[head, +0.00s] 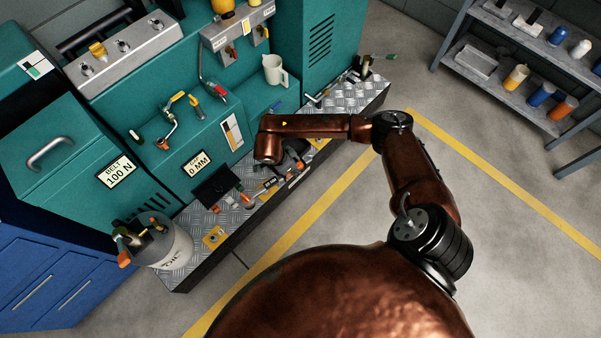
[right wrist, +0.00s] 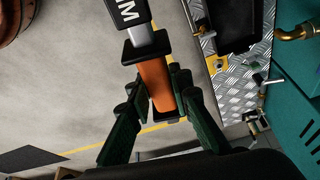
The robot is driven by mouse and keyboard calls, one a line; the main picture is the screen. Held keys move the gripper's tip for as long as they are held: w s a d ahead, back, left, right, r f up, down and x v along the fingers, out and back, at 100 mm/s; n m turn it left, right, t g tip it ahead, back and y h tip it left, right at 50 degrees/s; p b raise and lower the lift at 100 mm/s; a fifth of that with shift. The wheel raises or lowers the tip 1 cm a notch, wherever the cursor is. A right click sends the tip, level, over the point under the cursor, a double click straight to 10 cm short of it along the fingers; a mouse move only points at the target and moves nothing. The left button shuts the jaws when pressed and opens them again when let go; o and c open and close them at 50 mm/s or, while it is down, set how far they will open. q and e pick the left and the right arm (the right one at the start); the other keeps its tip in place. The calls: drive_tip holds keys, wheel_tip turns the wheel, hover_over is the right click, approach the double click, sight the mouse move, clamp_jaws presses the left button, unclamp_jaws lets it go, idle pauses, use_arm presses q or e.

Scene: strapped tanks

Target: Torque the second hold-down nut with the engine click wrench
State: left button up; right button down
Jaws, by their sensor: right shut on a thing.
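My right gripper (right wrist: 150,115) is shut on the orange grip (right wrist: 157,85) of a tool in the right wrist view. The tool has a black collar, a silver shank and a black part with white lettering, cut off by the top edge. I take it for the click wrench, but its head is out of view. In the head view the right gripper (head: 293,160) is over the tread-plate ledge, partly hidden under my arm. Yellow plates lie on the ledge, one at the near end (head: 213,238) and one in the right wrist view (right wrist: 217,64). I cannot make out the nuts. My left gripper is not in view.
Several orange-handled tools (head: 247,200) and a black block (head: 216,186) are on the tread-plate ledge (head: 180,262). A white bucket of tools (head: 172,249) stands at its near end. Teal cabinets (head: 75,150) back it. Open floor (head: 330,215) lies right; a shelf (head: 500,75) stands at upper right.

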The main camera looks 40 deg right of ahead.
use_arm(q)
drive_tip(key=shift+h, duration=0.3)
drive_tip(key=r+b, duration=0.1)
drive_tip(key=b, duration=0.2)
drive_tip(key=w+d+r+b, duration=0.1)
drive_tip(key=b, duration=0.2)
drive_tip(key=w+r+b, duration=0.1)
drive_tip(key=b, duration=0.2)
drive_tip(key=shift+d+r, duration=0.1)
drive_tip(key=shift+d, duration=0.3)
use_arm(e)
drive_tip(key=s+d+f+m+g, duration=0.1)
drive_tip(key=f+m, duration=0.3)
drive_tip(key=f, duration=0.5)
drive_tip(key=s+d+f+m+g+y, duration=0.1)
drive_tip(key=d+f+m, duration=0.3)
drive_tip(key=f, duration=0.5)
drive_tip(key=shift+d+f, duration=0.15)
drive_tip(key=shift+d, duration=0.2)
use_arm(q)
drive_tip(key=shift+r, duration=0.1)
use_arm(e)
drive_tip(key=shift+s, duration=0.15)
